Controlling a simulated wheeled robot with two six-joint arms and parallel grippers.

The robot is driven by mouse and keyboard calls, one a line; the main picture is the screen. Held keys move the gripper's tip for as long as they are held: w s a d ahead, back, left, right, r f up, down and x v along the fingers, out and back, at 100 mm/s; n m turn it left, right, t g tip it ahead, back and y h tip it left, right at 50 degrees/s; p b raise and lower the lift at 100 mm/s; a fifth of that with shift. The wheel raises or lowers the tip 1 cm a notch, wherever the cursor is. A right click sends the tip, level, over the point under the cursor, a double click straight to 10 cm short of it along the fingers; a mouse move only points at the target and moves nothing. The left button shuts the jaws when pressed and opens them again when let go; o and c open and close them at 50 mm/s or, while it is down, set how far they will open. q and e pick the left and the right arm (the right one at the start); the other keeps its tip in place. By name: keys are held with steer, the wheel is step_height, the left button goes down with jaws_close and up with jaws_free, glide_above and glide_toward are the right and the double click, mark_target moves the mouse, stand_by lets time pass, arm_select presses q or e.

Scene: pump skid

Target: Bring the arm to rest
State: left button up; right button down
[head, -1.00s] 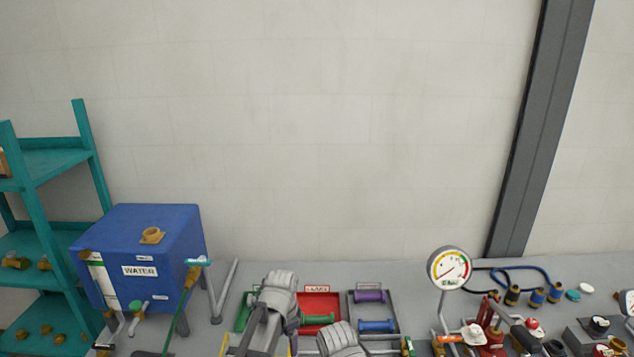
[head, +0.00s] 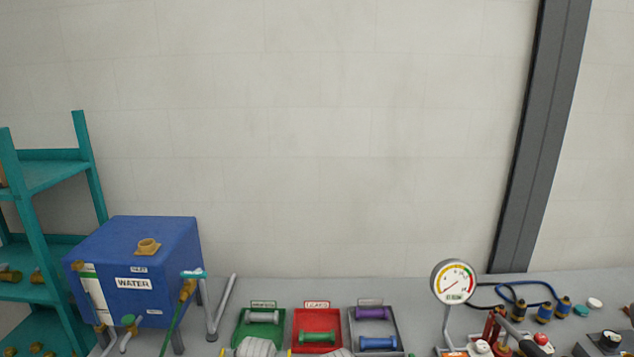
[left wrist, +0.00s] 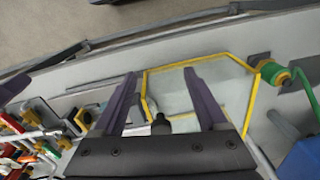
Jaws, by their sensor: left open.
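My left gripper (left wrist: 160,75) shows in the left wrist view with its two purple-grey fingers spread apart. It is open, with nothing clamped between the fingertips. Beyond the fingers is a pale bench area with a yellow outline (left wrist: 228,56). A small dark round-topped part (left wrist: 161,124) shows between the finger bases; I cannot tell what it is.
A blue water tank (head: 150,262) stands at the left beside a teal shelf (head: 35,220). Green (head: 240,339), red (head: 298,341) and grey (head: 354,336) trays hold spools. A gauge (head: 453,282) stands right of them.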

arm_select(q)
steer(key=s+d+f+m+b, duration=0.2)
steer(key=s+d+f+b, duration=0.2)
steer(key=d+f, duration=0.1)
steer(key=shift+d+f+y+b, duration=0.35)
steer(key=shift+d+y, duration=0.05)
steer(key=shift+d, duration=0.1)
stand_by(1.2)
